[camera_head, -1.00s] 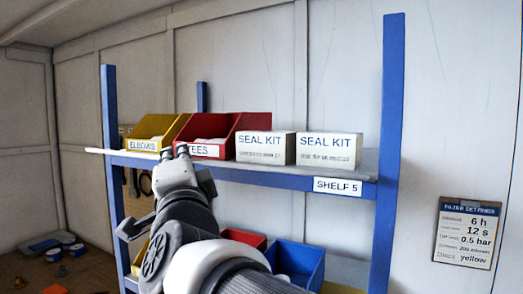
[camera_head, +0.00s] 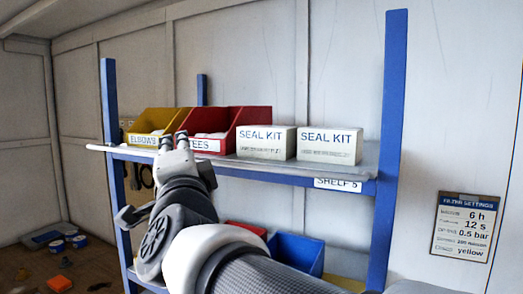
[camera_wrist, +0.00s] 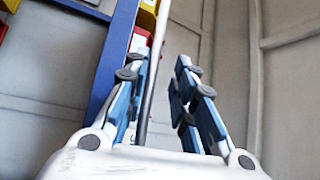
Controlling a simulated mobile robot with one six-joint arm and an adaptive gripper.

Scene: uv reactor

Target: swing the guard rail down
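The guard rail (camera_head: 270,168) is a thin pale bar along the front edge of the blue shelf, in the head view. Its white left end sticks out past the left post, and its right part overlaps the top of the SHELF 5 label (camera_head: 337,184). My gripper (camera_head: 174,142) is at the rail's left part, below the ELBOWS and TEES bins. In the wrist view my gripper (camera_wrist: 161,68) is open, with the rail (camera_wrist: 153,70) running between its fingers, closer to the left finger. Whether a finger touches the rail I cannot tell.
A yellow ELBOWS bin (camera_head: 150,128), a red TEES bin (camera_head: 232,128) and two SEAL KIT boxes (camera_head: 265,142) stand on the shelf behind the rail. Blue posts (camera_head: 391,130) frame it. Lower bins (camera_head: 296,253) sit beneath my arm. A settings board (camera_head: 466,227) hangs at right.

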